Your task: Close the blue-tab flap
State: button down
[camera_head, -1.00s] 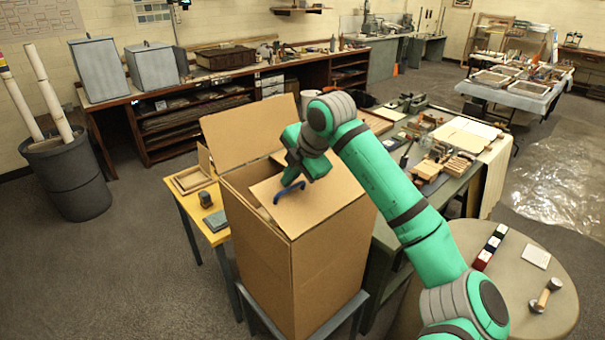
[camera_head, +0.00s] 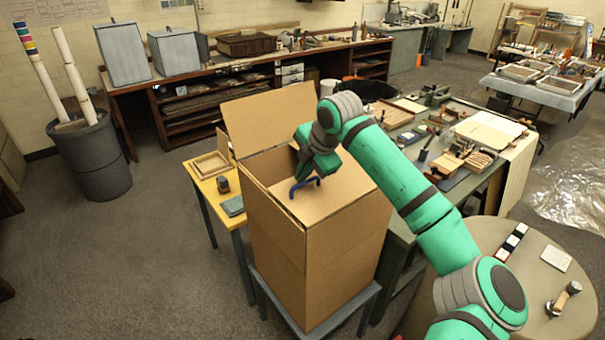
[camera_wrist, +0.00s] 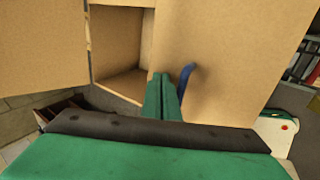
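A tall cardboard box (camera_head: 277,262) stands open at the top. Its blue-tab flap (camera_head: 345,190) reaches inward over the right part of the opening and looks nearly level. The blue tab (camera_head: 305,185) sits at its inner side; it also shows in the wrist view (camera_wrist: 185,80). My gripper (camera_head: 299,176) is over the flap, right by the tab. In the wrist view its fingers (camera_wrist: 163,92) are together, beside the tab, with nothing seen between them. I cannot tell whether they touch the tab or flap. The left part of the opening (camera_wrist: 120,72) is uncovered.
A large back flap (camera_head: 270,118) stands upright, and a small flap (camera_head: 223,146) stands at the left. The box rests on a low stand (camera_head: 338,318). A yellow table (camera_head: 208,184) is on the left, a cluttered workbench (camera_head: 398,228) behind right, and a round table (camera_head: 480,232) on the right.

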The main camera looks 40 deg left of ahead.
jog(key=shift+s+a+f, duration=0.1)
jog(key=shift+f, duration=0.15)
jog(key=shift+r, duration=0.1)
notch_tip(320, 180, up, 14)
jog(key=shift+r, duration=0.15)
jog(key=shift+a, duration=0.1)
